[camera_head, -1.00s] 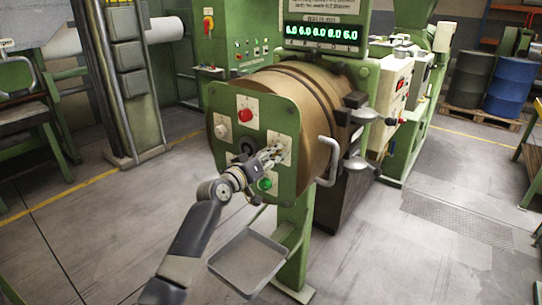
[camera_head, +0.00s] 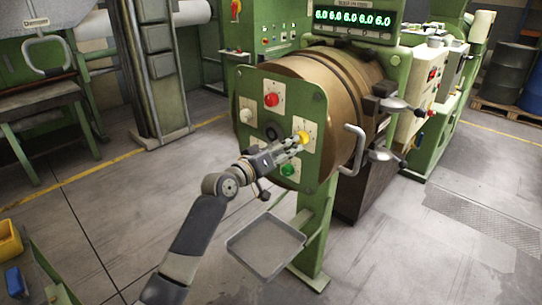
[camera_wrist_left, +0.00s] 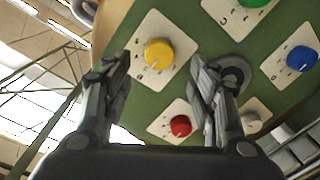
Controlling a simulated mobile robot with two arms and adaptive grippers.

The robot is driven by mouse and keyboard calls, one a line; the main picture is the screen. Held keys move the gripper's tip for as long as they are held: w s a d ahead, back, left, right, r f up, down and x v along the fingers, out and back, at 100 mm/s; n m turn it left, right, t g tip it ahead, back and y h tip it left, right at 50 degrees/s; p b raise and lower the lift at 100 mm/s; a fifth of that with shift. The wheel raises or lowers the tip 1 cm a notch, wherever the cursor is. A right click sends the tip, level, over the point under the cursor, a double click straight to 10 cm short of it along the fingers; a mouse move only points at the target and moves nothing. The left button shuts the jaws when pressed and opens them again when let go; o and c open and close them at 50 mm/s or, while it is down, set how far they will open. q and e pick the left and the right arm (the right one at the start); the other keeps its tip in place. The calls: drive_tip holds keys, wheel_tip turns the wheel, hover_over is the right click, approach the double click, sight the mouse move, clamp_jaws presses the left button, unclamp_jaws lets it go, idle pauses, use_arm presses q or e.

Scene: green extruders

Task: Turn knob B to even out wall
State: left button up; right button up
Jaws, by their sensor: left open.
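The green control panel (camera_head: 308,108) on the front of the brown drum carries colored knobs on white plates. The yellow knob (camera_head: 303,137) is on its right side; the red knob (camera_head: 271,99) is at the top, the white knob (camera_head: 246,115) at the left and the green knob (camera_head: 288,170) at the bottom. The blue knob (camera_wrist_left: 301,59) shows only in the wrist view. My left gripper (camera_head: 296,143) is open and empty. In the wrist view its fingers point toward the yellow knob (camera_wrist_left: 158,53), apart from it. My right gripper is out of view.
The display (camera_head: 352,20) above the drum reads 6.0 in every field. A grey tray (camera_head: 265,246) sits below the panel. A curved handle (camera_head: 353,150) and clamp levers (camera_head: 396,104) stick out to the right. A yellow bin (camera_head: 9,240) is at lower left.

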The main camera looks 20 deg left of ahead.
use_arm(q)
drive_tip(key=v, duration=0.6)
drive_tip(key=shift+s, duration=0.25)
drive_tip(key=s+a+f+g+y+b, duration=0.1)
drive_tip(key=s+f+g+y, duration=0.15)
drive_tip(key=f, duration=1.55)
drive_tip(key=s+a+f+g+y+b, duration=0.1)
drive_tip(key=s+a+f+g, duration=0.15)
drive_tip(key=f, duration=1.45)
drive_tip(key=s+d+f+m+g+y+b, duration=0.1)
drive_tip(key=s+f+g, duration=0.1)
drive_tip(key=s+f, duration=0.7)
drive_tip(key=s+d+f+g+b, duration=0.15)
drive_tip(key=s+f, duration=0.45)
drive_tip(key=f, duration=0.6)
drive_tip(key=s+d+f+m+g, duration=0.1)
drive_tip(key=s+f, duration=0.5)
drive_tip(key=s, duration=0.6)
drive_tip(key=s+d+f+m+g+b, duration=0.1)
drive_tip(key=s+f+g, duration=0.3)
drive_tip(key=s, duration=0.9)
drive_tip(key=s+d+f+m+g, duration=0.1)
drive_tip(key=s+f+m+g, duration=0.1)
drive_tip(key=s+f, duration=0.7)
drive_tip(key=s+m, duration=0.1)
drive_tip(key=s, duration=0.3)
drive_tip(key=shift+s+d+f+y, duration=0.2)
drive_tip(key=shift+d+y, duration=0.15)
drive_tip(key=shift+d, duration=0.05)
